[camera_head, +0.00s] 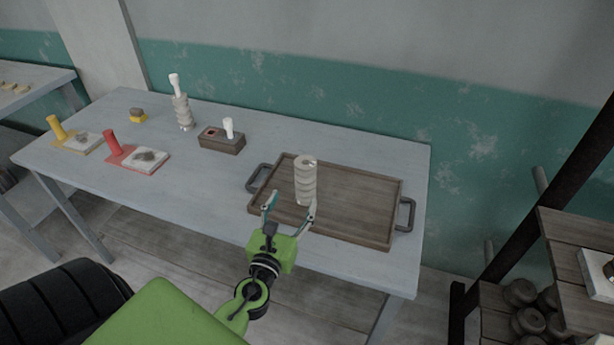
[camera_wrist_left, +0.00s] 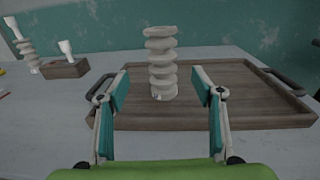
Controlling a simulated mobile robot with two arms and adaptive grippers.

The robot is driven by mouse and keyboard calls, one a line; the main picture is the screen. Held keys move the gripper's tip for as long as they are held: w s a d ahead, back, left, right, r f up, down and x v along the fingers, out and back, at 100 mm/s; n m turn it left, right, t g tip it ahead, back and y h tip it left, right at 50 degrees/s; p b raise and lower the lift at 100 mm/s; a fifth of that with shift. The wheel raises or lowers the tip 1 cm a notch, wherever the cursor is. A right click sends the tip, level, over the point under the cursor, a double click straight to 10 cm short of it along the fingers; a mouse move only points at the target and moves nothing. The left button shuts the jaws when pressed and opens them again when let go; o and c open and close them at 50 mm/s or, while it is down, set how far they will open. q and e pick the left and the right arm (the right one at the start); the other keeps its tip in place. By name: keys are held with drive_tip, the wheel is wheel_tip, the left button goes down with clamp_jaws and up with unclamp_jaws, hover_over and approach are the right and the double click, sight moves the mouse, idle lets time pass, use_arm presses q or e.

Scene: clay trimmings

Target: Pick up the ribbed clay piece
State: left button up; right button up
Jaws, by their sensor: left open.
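The ribbed clay piece (camera_head: 306,181) is a pale beige, ringed upright cylinder standing on the left part of the brown wooden tray (camera_head: 365,190). In the left wrist view the ribbed piece (camera_wrist_left: 161,62) stands upright beyond my fingertips, between them in the picture. My left gripper (camera_head: 289,205) is open and empty, just in front of the piece, its fingers spread to either side; it also shows in the left wrist view (camera_wrist_left: 160,88). I cannot tell whether a finger touches the piece. My right gripper is in neither view.
Another ribbed piece with a white top (camera_head: 182,108) stands at the back left. A brown block with a white peg (camera_head: 222,143) is left of the tray. Red (camera_head: 113,144) and yellow (camera_head: 58,128) stamp-like items lie farther left. A shelf (camera_head: 575,250) stands at right.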

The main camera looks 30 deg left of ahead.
sight(303, 185)
use_arm(q)
drive_tip(key=x, duration=0.5)
drive_tip(key=shift+w+a+p, duration=0.1)
drive_tip(key=shift+w+p, duration=0.05)
drive_tip(key=shift+p, duration=0.2)
drive_tip(key=shift+w, duration=0.2)
drive_tip(key=x, duration=0.5)
drive_tip(key=shift+w+f, duration=0.1)
drive_tip(key=shift+f, duration=0.25)
drive_tip(key=shift+r, duration=0.1)
drive_tip(key=shift+c, duration=0.9)
drive_tip(key=c, duration=1.3)
drive_tip(key=shift+c, duration=1.3)
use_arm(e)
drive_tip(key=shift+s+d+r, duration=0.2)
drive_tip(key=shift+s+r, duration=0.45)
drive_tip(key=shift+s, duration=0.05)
use_arm(q)
drive_tip(key=shift+r, duration=0.1)
